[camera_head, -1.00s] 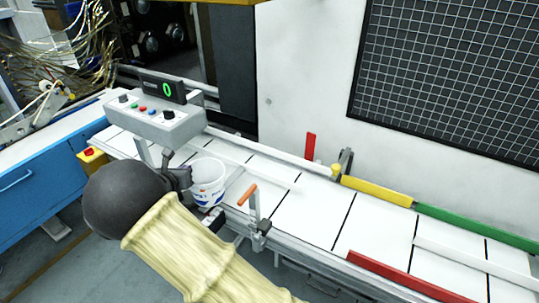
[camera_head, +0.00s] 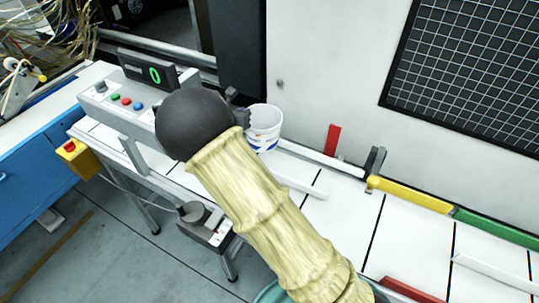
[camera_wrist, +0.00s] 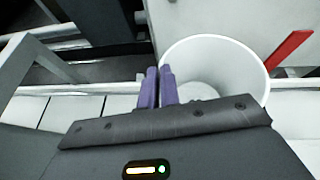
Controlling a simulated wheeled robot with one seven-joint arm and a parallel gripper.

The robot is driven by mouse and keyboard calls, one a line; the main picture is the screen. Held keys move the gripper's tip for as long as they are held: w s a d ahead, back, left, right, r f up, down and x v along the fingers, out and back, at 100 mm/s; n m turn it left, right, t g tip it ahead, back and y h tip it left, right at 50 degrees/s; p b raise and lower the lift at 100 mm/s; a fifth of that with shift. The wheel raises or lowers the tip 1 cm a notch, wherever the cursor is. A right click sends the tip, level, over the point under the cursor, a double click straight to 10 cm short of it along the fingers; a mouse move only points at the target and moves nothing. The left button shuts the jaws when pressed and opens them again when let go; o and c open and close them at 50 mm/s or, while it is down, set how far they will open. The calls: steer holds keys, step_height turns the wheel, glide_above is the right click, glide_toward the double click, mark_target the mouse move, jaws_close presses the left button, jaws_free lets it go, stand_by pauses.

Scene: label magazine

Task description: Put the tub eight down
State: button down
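My gripper (camera_head: 240,108) is at the tub's left side, partly hidden behind my dark wrist. In the wrist view, the purple fingers (camera_wrist: 158,88) are close together at the left rim of the tub (camera_wrist: 225,60), shut on its wall. The tub's inside looks empty; its print is hidden there.
A red flag (camera_head: 331,140) and a yellow rail (camera_head: 408,193) are right of the tub. A low white guide (camera_head: 298,186) lies in front.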

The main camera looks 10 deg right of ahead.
steer(key=shift+w+d, duration=0.1)
steer(key=shift+s+d+r, duration=0.1)
steer(key=shift+s+d, duration=0.1)
steer(key=shift+s, duration=0.2)
step_height(320, 180, down, 6)
steer(key=shift+w+a+f, duration=0.1)
steer(key=shift+f, duration=0.1)
step_height(320, 180, down, 4)
steer(key=shift+r+p, duration=0.1)
steer(key=shift+p, duration=0.25)
steer(key=c, duration=1.6)
jaws_free()
